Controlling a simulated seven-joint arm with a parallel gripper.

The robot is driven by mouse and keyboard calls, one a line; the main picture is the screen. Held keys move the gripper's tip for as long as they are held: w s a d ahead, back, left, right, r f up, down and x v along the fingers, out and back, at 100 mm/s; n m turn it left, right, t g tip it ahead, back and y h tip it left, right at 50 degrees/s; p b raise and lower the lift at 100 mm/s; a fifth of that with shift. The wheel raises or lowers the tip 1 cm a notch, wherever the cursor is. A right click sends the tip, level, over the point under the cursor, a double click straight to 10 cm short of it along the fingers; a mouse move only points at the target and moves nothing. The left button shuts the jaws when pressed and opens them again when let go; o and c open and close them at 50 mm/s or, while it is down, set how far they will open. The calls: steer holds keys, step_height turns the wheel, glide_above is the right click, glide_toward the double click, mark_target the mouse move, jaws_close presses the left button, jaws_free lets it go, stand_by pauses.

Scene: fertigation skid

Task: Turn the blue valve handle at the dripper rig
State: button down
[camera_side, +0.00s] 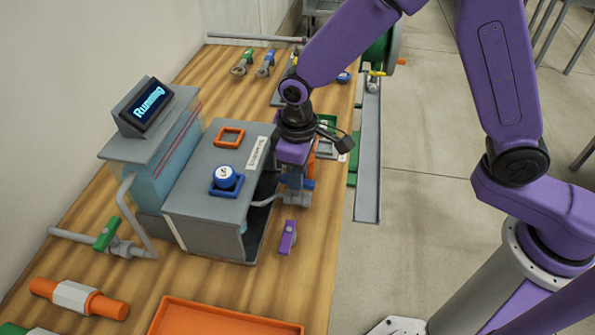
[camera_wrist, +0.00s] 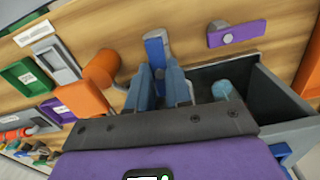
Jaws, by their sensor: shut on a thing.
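The blue valve handle (camera_side: 308,184) sits on a grey valve body (camera_side: 299,199) at the open right end of a grey box-shaped rig (camera_side: 207,208). My gripper (camera_side: 294,180) points down over this valve. In the wrist view the blue handle (camera_wrist: 155,50) runs away from between the two blue-grey fingers of my gripper (camera_wrist: 160,88), which are shut on it. The near part of the handle is hidden between the fingers. A purple handle (camera_side: 288,238) stands apart, nearer the front in the side view; it also shows in the wrist view (camera_wrist: 236,34).
An orange cylinder (camera_wrist: 101,68) stands close beside my fingers. The rig's dark open tray wall (camera_wrist: 275,96) is on the other side. A screen reading "Running" (camera_side: 149,103) stands at the left. An orange tray (camera_side: 225,317) lies in front. Bare wood lies around the purple handle.

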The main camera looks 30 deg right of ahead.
steer(key=shift+n, duration=0.5)
steer(key=c, duration=1)
jaws_free()
steer(key=shift+c, duration=0.2)
steer(key=shift+r, duration=0.15)
step_height(320, 180, up, 17)
steer(key=shift+r, duration=0.1)
